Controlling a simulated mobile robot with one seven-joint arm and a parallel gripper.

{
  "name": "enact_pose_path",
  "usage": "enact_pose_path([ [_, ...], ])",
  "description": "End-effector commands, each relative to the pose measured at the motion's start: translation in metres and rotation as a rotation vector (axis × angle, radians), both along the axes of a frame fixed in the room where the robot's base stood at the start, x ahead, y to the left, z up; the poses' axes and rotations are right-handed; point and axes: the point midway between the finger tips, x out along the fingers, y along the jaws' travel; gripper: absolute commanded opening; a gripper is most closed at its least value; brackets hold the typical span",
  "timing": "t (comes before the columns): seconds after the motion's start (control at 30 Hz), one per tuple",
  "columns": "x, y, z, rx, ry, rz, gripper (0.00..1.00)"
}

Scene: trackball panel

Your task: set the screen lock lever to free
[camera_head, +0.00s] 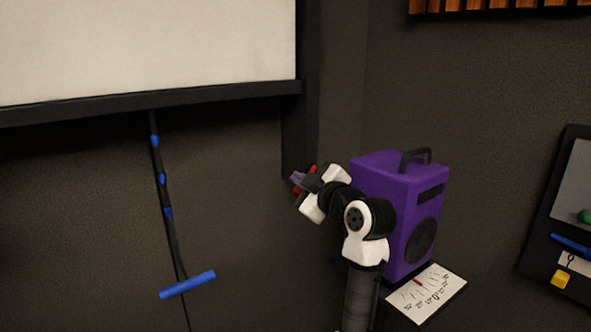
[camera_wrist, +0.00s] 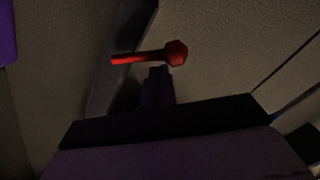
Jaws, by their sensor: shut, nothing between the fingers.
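A red lever (camera_wrist: 145,55) with a rounded knob at its right end lies across the wrist view, beside a dark post. I take it to be the screen lock lever. In the head view, only small red parts of it (camera_head: 312,168) show around my gripper (camera_head: 297,179), near the foot of the screen's dark post; the rest is hidden. In the wrist view my gripper (camera_wrist: 158,73) is shut and empty, its fingertips just below the lever near the knob. I cannot tell whether they touch. No free or lock marking is readable.
A pale screen (camera_head: 150,45) hangs upper left, with a cord and blue handle (camera_head: 188,285) below. A purple speaker box (camera_head: 385,175) and a white scale card (camera_head: 440,285) are close to my arm. A dark panel with a green ball (camera_head: 586,216) is at right.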

Motion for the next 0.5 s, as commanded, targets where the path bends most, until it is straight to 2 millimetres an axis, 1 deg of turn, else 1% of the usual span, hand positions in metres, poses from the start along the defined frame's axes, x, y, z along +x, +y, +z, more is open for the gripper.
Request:
enact_pose_path([
  [0.13, 0.0, -0.0048, -0.0041, 0.001, 0.001, -0.001, 0.0],
  [0.5, 0.0, -0.0052, -0.0052, -0.003, -0.003, -0.001, 0.0],
])
